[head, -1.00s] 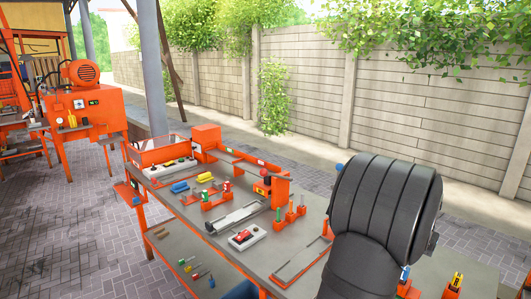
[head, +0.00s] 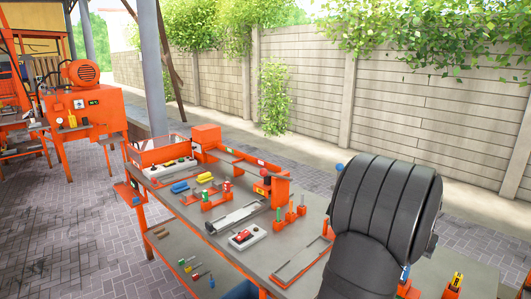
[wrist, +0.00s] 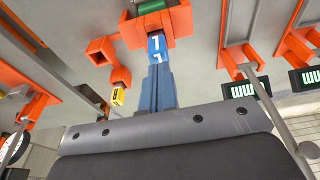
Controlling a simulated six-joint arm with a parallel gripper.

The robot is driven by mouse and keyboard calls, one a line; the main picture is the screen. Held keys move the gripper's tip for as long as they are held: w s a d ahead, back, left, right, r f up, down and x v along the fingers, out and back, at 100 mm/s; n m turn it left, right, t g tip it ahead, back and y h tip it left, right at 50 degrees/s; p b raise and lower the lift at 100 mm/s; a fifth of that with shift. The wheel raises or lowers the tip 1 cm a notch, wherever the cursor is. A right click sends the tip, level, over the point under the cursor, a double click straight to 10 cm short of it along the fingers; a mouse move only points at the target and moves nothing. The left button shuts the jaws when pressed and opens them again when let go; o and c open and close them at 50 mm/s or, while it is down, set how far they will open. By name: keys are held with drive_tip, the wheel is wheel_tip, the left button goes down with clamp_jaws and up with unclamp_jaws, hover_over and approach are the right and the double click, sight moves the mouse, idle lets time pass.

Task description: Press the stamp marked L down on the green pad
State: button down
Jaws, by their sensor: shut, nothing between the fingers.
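The blue stamp (wrist: 157,48), with a white mark on two faces that reads as an upside-down L, is at the upper middle of the wrist view, by an orange holder (wrist: 182,22). A green surface (wrist: 152,7), perhaps the green pad, shows at the top edge, partly cut off. My gripper (wrist: 160,74) is shut, its narrow blue-grey fingers pointing at the stamp with the tips close to it. I cannot tell whether they touch. In the head view my dark arm hides the gripper; a blue piece (head: 405,272) shows beside it, perhaps this stamp.
A yellow marked piece (wrist: 118,96) in an orange holder is left of my fingers, beside an empty-looking orange socket (wrist: 101,51). Black labelled blocks (wrist: 305,78) and orange brackets (wrist: 240,58) are on the right. The workbench (head: 262,258) holds several fixtures.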

drive_tip(key=shift+f, duration=0.6)
idle(0.4)
wheel_tip(320, 180, up, 8)
idle(1.0)
drive_tip(key=shift+f, duration=3.95)
wheel_tip(320, 180, up, 11)
drive_tip(key=m, duration=1)
drive_tip(key=shift+w+g+y, duration=0.15)
drive_tip(key=shift+g+y, duration=0.25)
